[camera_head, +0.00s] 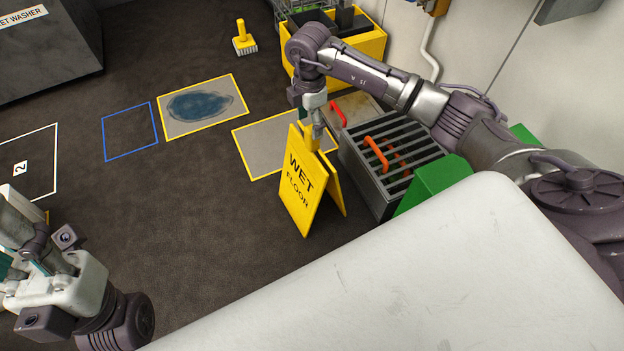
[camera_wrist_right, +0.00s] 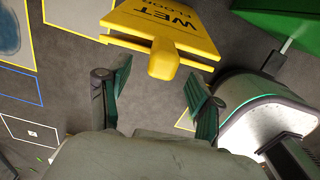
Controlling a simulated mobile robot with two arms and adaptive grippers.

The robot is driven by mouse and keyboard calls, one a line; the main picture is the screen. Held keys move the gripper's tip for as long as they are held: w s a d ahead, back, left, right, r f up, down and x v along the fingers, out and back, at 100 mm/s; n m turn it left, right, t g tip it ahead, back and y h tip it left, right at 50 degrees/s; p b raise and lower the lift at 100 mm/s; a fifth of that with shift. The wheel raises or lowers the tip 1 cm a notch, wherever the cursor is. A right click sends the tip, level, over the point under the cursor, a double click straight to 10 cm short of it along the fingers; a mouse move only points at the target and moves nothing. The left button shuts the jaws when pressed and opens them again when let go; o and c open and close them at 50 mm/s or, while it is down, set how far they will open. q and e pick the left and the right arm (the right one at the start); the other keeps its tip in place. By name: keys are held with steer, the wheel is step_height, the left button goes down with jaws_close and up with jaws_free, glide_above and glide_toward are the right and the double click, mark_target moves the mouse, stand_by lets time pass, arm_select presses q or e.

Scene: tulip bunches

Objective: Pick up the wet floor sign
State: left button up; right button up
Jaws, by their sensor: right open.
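The yellow wet floor sign (camera_head: 303,185) stands upright as an A-frame on the dark floor in the head view, with "WET FLOOR" on its face. My right gripper (camera_head: 314,128) is right at the top of the sign, pointing down. In the right wrist view, the sign (camera_wrist_right: 178,24) is at the top, its yellow handle (camera_wrist_right: 163,60) pointing toward the gap between the open green-padded fingers of my right gripper (camera_wrist_right: 160,95). Contact between fingers and handle cannot be seen. My left gripper (camera_head: 35,240) is at the lower left, far from the sign; its fingers are not clear.
A grey slatted crate (camera_head: 385,175) with orange handles stands close right of the sign, beside a green block (camera_head: 432,183). A yellow bin (camera_head: 365,48) and a yellow brush (camera_head: 243,42) are at the back. A wet patch (camera_head: 200,105) lies in a yellow-outlined square. Floor left of the sign is clear.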

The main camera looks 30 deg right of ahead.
steer(key=f+b, duration=0.1)
steer(key=f, duration=0.1)
steer(key=f+b, duration=0.1)
steer(key=f, duration=0.1)
steer(key=f+b, duration=0.1)
steer(key=f, duration=0.1)
steer(key=shift+s+d, duration=0.1)
steer(key=shift+d, duration=0.2)
steer(key=shift+c, duration=0.4)
jaws_close()
